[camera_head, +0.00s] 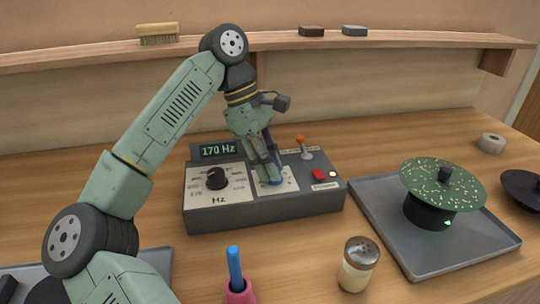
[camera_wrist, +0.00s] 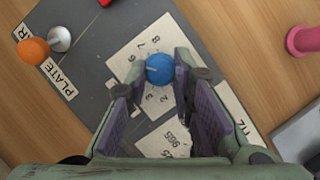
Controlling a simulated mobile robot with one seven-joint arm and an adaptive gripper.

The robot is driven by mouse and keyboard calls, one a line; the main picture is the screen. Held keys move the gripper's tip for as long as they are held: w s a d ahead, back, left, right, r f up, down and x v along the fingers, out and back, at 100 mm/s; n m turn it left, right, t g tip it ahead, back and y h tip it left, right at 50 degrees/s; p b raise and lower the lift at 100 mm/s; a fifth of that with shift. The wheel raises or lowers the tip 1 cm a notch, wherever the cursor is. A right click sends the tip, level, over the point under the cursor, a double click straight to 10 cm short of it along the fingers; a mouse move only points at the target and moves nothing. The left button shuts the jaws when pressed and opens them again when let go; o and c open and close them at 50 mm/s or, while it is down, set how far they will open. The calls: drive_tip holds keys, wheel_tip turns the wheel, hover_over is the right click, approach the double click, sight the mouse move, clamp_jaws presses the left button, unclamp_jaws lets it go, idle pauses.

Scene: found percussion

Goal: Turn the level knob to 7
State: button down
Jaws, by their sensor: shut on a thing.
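The level knob is the small blue knob (camera_wrist: 160,69) on a white numbered dial plate (camera_wrist: 132,50) of the grey control box. In the head view, a sliver of the blue knob (camera_head: 276,183) shows below my fingers. My gripper (camera_wrist: 162,76) points down and is shut on the knob, with a finger on either side. In the head view, my gripper (camera_head: 270,170) covers most of the dial. Numbers such as 7 and 8 show beside the knob in the wrist view. A faint light mark shows on the knob, but I cannot tell which number it points to.
The box (camera_head: 265,210) also has a black Hz knob (camera_head: 216,178), a display (camera_head: 219,150) reading 170 Hz, an orange-tipped lever (camera_head: 301,141) and a red button (camera_head: 319,175). A shaker (camera_head: 358,265) and a pink cup (camera_head: 240,292) stand in front; a tray (camera_head: 470,262) lies right.

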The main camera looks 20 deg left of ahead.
drive_tip(key=m+p, duration=0.1)
drive_tip(key=m+g+p, duration=0.1)
drive_tip(key=m+p, duration=0.1)
drive_tip(key=shift+w+r+m+g, duration=0.1)
drive_tip(key=shift+r+m+g, duration=0.2)
drive_tip(key=shift+m, duration=0.1)
drive_tip(key=shift+w+d+f+m+g+y+p, duration=0.15)
drive_tip(key=shift+m+g+y+p, duration=0.15)
drive_tip(key=shift+m+p, duration=0.5)
drive_tip(key=shift+s+a+f+m+g+y+p, duration=0.1)
drive_tip(key=shift+f+m+g+y+p, duration=0.25)
drive_tip(key=shift+m, duration=0.65)
drive_tip(key=shift+d+r, duration=0.1)
drive_tip(key=shift+r, duration=0.05)
drive_tip(key=c, duration=1.4)
unclamp_jaws()
drive_tip(key=shift+w+r, duration=0.1)
drive_tip(key=v, duration=1.2)
